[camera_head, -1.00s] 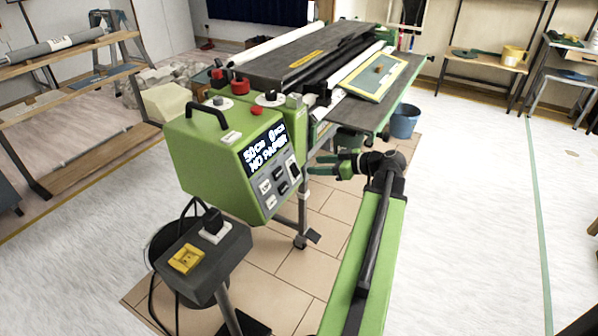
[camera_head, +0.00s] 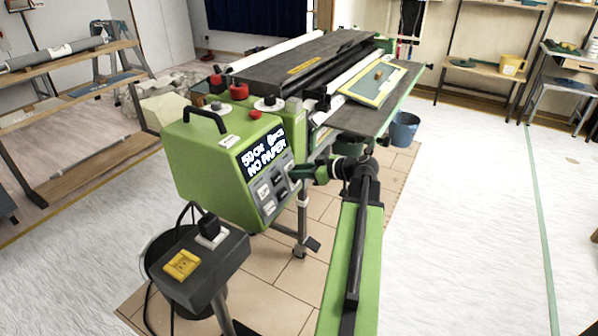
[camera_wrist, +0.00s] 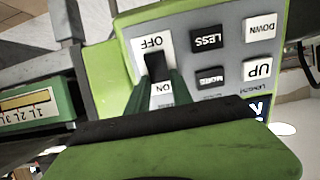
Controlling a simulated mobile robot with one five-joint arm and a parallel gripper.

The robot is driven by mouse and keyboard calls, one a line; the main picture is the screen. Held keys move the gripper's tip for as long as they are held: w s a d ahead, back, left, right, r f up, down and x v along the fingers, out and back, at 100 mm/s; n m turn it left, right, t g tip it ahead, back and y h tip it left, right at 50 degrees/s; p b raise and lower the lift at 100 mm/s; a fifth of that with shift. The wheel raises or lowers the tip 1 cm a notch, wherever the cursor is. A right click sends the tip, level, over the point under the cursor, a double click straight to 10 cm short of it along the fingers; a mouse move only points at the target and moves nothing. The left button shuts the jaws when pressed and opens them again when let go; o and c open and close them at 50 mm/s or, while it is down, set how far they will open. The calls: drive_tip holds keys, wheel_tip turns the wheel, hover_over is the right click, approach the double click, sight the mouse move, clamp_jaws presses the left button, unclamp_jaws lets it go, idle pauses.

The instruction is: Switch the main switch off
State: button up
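The green control box (camera_head: 215,165) has a front panel with a lit display reading "NO PAPER". In the wrist view the panel is upside down, and the main switch (camera_wrist: 157,66) is a black rocker between the OFF label (camera_wrist: 151,42) and the ON label (camera_wrist: 161,88). My gripper (camera_head: 293,174) is at the right edge of this panel. In the wrist view, the dark green fingers of my gripper (camera_wrist: 158,82) are apart, one on each side of the ON label, with tips close to the switch. Contact with it cannot be told.
The LESS (camera_wrist: 206,40), MORE (camera_wrist: 210,78), UP (camera_wrist: 257,70) and DOWN (camera_wrist: 261,28) buttons sit beside the switch. The pasting machine's long table (camera_head: 355,112) extends behind the box. A dark pedestal (camera_head: 205,275) stands in front. Floor at right is clear.

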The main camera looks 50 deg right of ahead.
clamp_jaws()
drive_tip(key=t+b, duration=0.1)
drive_tip(key=b, duration=0.1)
drive_tip(key=t+b, duration=0.1)
drive_tip(key=b, duration=0.2)
drive_tip(key=t+b, duration=0.1)
drive_tip(key=b, duration=0.1)
drive_tip(key=shift+s+d+f+y, duration=0.15)
drive_tip(key=shift+s+f+y, duration=0.15)
drive_tip(key=shift+s+y, duration=0.1)
drive_tip(key=o, duration=0.8)
unclamp_jaws()
drive_tip(key=v, duration=0.5)
drive_tip(key=p+v, duration=0.1)
drive_tip(key=v, duration=1.1)
drive_tip(key=shift+s+f, duration=0.25)
